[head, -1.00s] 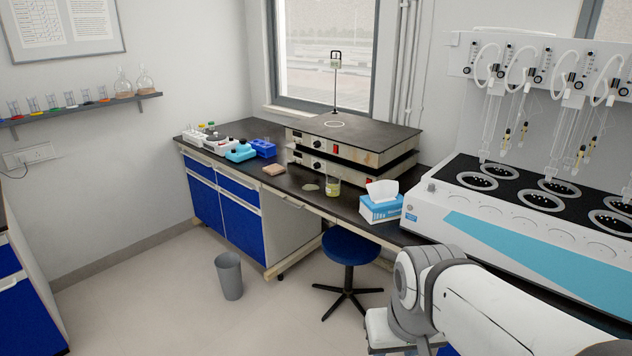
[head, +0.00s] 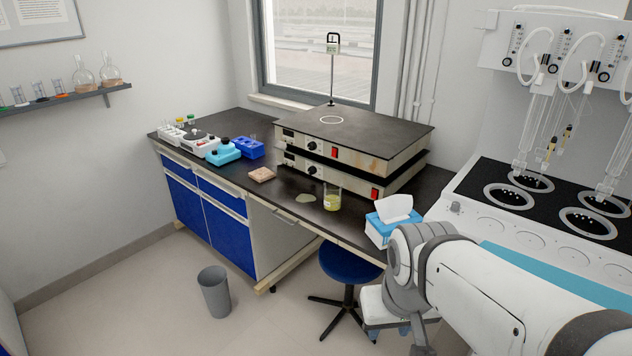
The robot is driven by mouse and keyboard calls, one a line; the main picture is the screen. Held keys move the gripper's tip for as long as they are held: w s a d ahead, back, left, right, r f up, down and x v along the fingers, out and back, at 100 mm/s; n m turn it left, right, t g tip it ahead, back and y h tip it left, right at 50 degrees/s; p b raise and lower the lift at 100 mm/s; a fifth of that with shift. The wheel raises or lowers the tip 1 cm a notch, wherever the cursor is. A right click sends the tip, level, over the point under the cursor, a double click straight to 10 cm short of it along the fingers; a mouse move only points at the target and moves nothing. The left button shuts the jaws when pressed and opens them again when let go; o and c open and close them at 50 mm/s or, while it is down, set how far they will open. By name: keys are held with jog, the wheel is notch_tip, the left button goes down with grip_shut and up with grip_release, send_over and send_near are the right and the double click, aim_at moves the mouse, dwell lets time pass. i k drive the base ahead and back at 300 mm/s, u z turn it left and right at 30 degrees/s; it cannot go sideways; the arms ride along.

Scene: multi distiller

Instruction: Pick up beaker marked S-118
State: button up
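A glass beaker (head: 332,200) with yellowish liquid stands upright on the dark bench top, in front of the stacked hotplates. Its marking is too small to read, so I cannot tell whether it is S-118. A pale spill or flat patch (head: 306,198) lies on the bench just left of it. My arm comes in from the lower right, well apart from the beaker and to its right. The gripper's fingers cannot be made out.
A blue tissue box (head: 377,229) stands right of the beaker near the bench's front edge. Stacked hotplates (head: 352,137) stand behind it. A sponge-like block (head: 261,175) lies to the left. A blue stool (head: 348,263) and grey bin (head: 215,291) stand on the floor. The multi distiller (head: 468,213) fills the right.

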aim_at(332, 188)
jog(key=u, duration=0.3)
jog(key=i, duration=1.9)
jog(key=z, duration=0.65)
